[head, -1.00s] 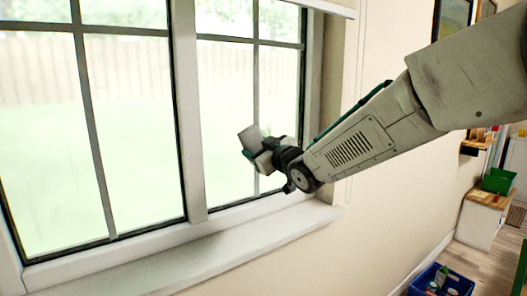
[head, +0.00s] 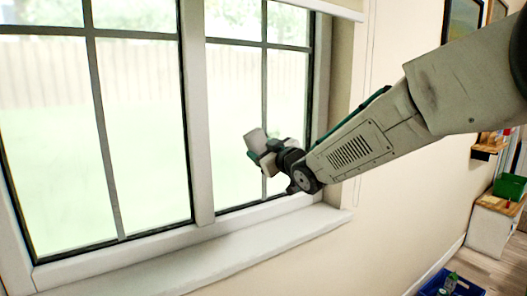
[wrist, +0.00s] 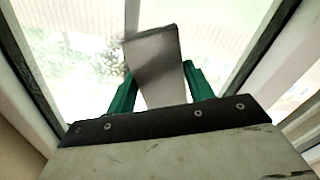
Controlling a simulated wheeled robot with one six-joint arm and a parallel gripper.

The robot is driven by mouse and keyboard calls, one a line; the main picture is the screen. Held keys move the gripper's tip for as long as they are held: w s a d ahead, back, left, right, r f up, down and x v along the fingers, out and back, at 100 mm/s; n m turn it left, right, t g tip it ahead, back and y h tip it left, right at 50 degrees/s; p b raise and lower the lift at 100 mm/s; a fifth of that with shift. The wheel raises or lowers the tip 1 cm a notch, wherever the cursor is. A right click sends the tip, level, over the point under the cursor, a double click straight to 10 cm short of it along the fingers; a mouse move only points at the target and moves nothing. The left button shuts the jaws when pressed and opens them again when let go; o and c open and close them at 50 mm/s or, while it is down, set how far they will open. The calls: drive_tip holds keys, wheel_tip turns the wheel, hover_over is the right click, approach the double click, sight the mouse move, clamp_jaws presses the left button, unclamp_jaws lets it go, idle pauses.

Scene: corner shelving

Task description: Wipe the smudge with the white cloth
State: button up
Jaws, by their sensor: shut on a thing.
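My gripper (head: 263,151) is in front of the right-hand window pane in the head view. It is shut on the white cloth (head: 256,139), which looks like a flat, pale grey-white piece. In the wrist view the cloth (wrist: 155,68) sticks out forward between the two green fingers of my gripper (wrist: 160,88). A dark speckled smudge (wrist: 106,62) shows in the wrist view on the glass, just left of the cloth. The cloth may hide part of it. I cannot make out the smudge in the head view. Whether the cloth touches the glass cannot be told.
The window sill (head: 200,260) runs below my gripper. The white window post (head: 196,110) stands left of it. A blue crate (head: 450,285) with items is on the floor at lower right. A green bin (head: 509,187) sits on a cabinet at far right.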

drive_tip(key=shift+x, duration=0.85)
drive_tip(key=shift+w+d, duration=0.45)
drive_tip(key=shift+d, duration=0.35)
drive_tip(key=shift+w+d, duration=0.5)
drive_tip(key=shift+d, duration=0.25)
drive_tip(key=w+d, duration=0.4)
drive_tip(key=d, duration=0.1)
drive_tip(key=shift+d, duration=0.3)
drive_tip(key=shift+r, duration=0.1)
